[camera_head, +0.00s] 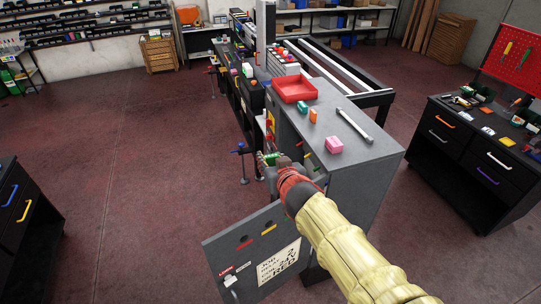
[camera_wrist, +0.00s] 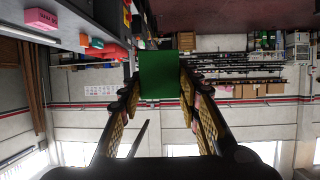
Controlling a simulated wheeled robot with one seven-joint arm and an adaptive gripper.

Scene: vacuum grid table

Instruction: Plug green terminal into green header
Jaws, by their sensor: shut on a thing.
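In the wrist view, a plain green block, the green terminal (camera_wrist: 159,75), sits between the two fingertips of my gripper (camera_wrist: 159,88). My gripper is shut on it. In the head view, my gripper (camera_head: 279,164) is beside the left side of the grey cabinet, below its top. A small green piece (camera_head: 269,158) shows at its tip. I cannot make out the green header for sure in either view; the gripper and arm cover part of the cabinet's side.
The grey cabinet top (camera_head: 360,165) holds a red tray (camera_head: 294,89), a pink block (camera_head: 334,145), orange and green-blue blocks and a grey bar (camera_head: 354,126). A grey panel with labels (camera_head: 240,270) stands out below my arm. Clamps (camera_head: 241,163) jut out left.

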